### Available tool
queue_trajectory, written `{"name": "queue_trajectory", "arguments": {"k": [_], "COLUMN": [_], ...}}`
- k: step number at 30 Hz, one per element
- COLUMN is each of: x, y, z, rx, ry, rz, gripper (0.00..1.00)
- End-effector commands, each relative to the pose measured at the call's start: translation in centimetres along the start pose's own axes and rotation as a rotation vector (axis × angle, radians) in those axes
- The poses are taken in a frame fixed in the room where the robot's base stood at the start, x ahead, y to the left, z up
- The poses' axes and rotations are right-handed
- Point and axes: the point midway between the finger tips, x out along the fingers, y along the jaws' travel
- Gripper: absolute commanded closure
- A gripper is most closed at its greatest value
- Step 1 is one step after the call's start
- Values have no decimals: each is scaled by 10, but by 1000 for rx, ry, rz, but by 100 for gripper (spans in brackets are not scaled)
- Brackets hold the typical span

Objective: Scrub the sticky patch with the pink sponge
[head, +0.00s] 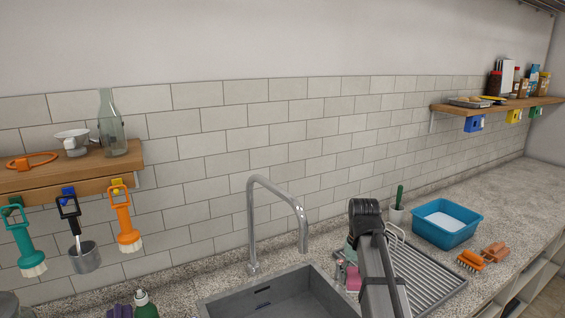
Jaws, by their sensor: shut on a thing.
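My arm (380,270) rises from the lower edge across the left part of the drainer, with a black joint at its top. My gripper cannot be made out; my arm covers the area behind it. A small pink thing (353,279), perhaps the pink sponge, shows just left of my arm at the sink's right edge. It is partly covered, and I cannot tell whether it is held. A pale green thing (350,252) shows just above it, also partly covered. I cannot make out a sticky patch.
The grey sink (282,294) and tap (252,225) are left of my arm. The ribbed drainer (432,277) lies right. A green bottle (145,306) stands lower left. The far right counter is clear.

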Motion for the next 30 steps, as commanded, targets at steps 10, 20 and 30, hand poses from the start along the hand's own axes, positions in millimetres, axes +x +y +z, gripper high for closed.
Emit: {"name": "queue_trajectory", "arguments": {"k": [10, 20, 30], "x": [39, 93, 95], "y": [-39, -36, -36], "z": [23, 67, 67], "rx": [-70, -70, -70], "ry": [-2, -1, 0], "rz": [0, 0, 0], "gripper": [71, 71, 71]}}
